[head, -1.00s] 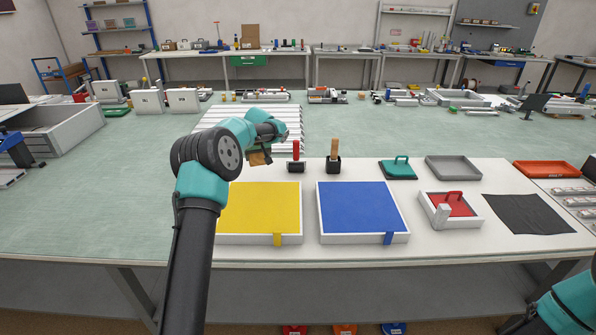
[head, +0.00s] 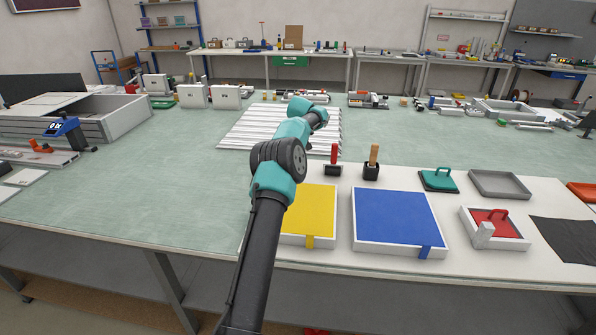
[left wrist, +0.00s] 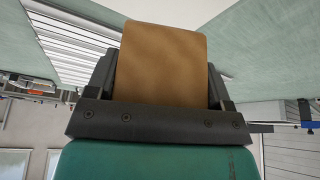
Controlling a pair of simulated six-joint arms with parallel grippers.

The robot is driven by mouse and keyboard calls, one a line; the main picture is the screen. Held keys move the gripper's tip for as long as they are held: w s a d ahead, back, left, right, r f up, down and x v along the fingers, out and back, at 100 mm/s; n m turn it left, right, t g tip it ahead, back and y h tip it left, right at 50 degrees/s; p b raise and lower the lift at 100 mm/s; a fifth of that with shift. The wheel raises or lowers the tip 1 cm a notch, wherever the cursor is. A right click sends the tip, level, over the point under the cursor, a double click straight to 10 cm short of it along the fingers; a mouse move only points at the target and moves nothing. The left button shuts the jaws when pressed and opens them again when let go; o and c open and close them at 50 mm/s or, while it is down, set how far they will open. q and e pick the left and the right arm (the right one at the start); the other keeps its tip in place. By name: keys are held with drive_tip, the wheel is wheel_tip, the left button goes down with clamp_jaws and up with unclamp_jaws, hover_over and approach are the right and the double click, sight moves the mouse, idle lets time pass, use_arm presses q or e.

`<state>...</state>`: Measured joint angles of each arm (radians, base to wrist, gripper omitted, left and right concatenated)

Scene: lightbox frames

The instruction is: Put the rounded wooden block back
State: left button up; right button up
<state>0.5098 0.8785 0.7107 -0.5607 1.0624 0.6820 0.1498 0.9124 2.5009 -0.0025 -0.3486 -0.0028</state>
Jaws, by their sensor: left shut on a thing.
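The rounded wooden block (left wrist: 163,62) is plain brown and fills the middle of the left wrist view. My left gripper (left wrist: 163,82) is shut on it, with a dark finger at each side. In the head view my left arm reaches over the white slatted rack (head: 262,128); its gripper and the block are hidden behind the wrist. The rack also shows at upper left in the left wrist view (left wrist: 72,50). My right gripper is in neither view.
A yellow panel (head: 312,212) and a blue panel (head: 397,218) lie at the front. A red-handled tool (head: 334,155) and a wooden-handled one (head: 374,156) stand behind them. An open grey drawer box (head: 118,118) is at left. The green mat (head: 185,190) is clear left of my arm.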

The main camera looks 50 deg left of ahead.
use_arm(q)
wheel_tip(320, 180, down, 6)
idle(0.5)
drive_tip(key=shift+f, duration=1.9)
drive_tip(key=shift+f, duration=0.1)
drive_tip(key=o, duration=0.8)
drive_tip(key=shift+o, duration=0.2)
drive_tip(key=v, duration=1.2)
drive_tip(key=shift+d, duration=0.15)
